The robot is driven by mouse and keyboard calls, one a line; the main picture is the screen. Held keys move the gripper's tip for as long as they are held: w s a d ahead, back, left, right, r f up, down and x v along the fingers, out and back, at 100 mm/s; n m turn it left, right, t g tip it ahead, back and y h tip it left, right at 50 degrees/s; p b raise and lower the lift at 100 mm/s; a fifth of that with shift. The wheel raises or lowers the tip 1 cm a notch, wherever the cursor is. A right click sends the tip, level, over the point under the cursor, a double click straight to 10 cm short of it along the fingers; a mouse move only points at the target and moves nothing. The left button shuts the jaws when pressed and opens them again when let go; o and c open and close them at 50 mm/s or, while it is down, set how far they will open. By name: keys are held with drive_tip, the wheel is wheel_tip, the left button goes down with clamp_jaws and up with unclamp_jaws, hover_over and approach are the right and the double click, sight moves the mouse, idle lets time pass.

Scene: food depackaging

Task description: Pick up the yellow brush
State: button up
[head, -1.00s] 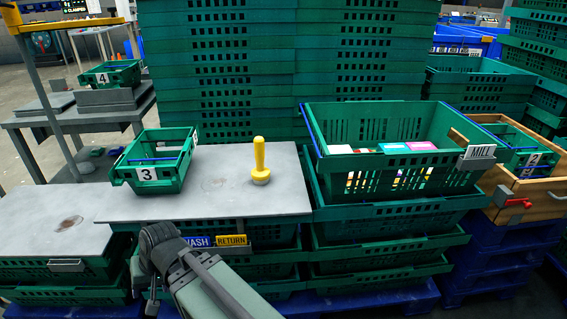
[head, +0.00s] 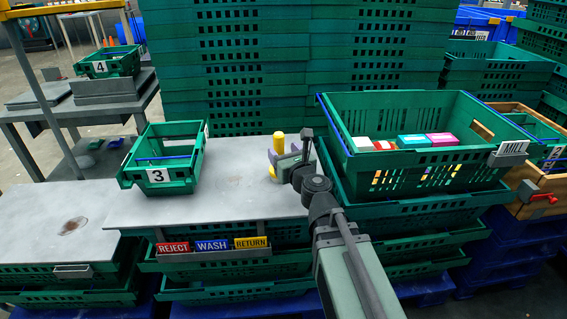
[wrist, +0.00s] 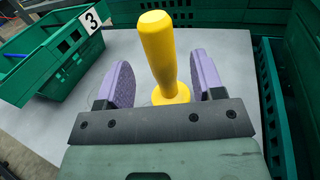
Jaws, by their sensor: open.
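The yellow brush (head: 279,146) stands upright on the grey tabletop (head: 235,205), its handle up and its round base down. It also shows in the wrist view (wrist: 160,55), where its handle rises between the two purple fingers. My gripper (wrist: 164,82) is open, with one finger on each side of the brush and a visible gap on both sides. In the head view my gripper (head: 279,160) is at the brush, and my wrist hides part of its lower end.
A green crate marked 3 (head: 187,178) stands left of the brush on the tabletop. A large green MILL crate (head: 470,165) with several boxes is close on the right. Tall green crate stacks (head: 265,60) rise behind.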

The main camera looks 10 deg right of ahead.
sight(276, 142)
drive_tip(key=w, duration=0.4)
drive_tip(key=w+a, duration=0.1)
drive_tip(key=w, duration=0.1)
drive_tip(key=shift+s, duration=0.15)
drive_tip(key=c, duration=1)
drive_tip(key=shift+r, duration=0.15)
wheel_tip(276, 142, up, 20)
drive_tip(key=p, duration=2)
